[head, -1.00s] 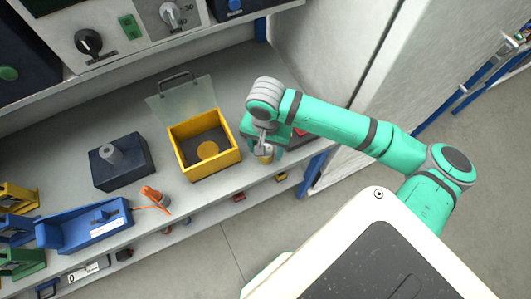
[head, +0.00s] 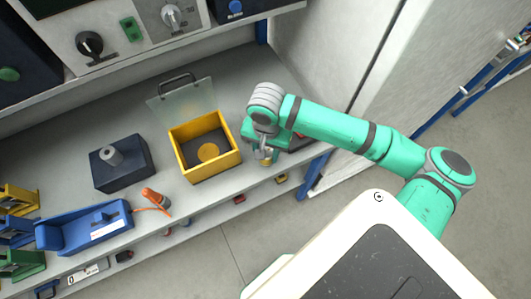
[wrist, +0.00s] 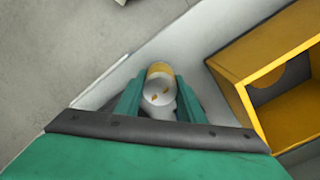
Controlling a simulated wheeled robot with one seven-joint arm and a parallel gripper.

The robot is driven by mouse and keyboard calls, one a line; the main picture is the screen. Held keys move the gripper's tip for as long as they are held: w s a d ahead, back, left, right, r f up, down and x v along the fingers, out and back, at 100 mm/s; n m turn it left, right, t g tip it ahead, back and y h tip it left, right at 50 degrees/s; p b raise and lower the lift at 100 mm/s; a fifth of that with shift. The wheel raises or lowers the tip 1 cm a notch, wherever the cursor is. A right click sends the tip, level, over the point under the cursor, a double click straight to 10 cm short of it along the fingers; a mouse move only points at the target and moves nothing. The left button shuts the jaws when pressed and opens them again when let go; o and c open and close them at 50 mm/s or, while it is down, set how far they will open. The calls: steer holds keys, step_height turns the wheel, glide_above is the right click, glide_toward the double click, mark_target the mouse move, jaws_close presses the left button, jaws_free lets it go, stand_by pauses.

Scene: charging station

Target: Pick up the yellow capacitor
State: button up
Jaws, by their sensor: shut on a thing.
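Only a little of the capacitor shows there. I cannot tell whether it touches the bench.
An open yellow box (head: 212,172) with a clear raised lid stands left of my gripper; it also shows in the wrist view (wrist: 245,100). A dark block with a grey knob (head: 122,165), an orange tool (head: 155,198) and a blue tray (head: 85,228) lie farther left. A shelf with controls is behind.

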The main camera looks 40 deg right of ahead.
mark_target(268, 151)
steer(key=shift+r, duration=0.35)
steer(key=r, duration=0.2)
steer(key=shift+s+d+r, duration=0.1)
steer(key=shift+s+r, duration=0.1)
steer(key=shift+r, duration=0.1)
steer(key=s+d+r, duration=0.3)
steer(key=s+r, duration=0.6)
steer(key=s, duration=0.4)
steer(key=shift+d+r, duration=0.2)
steer(key=shift+d, duration=0.2)
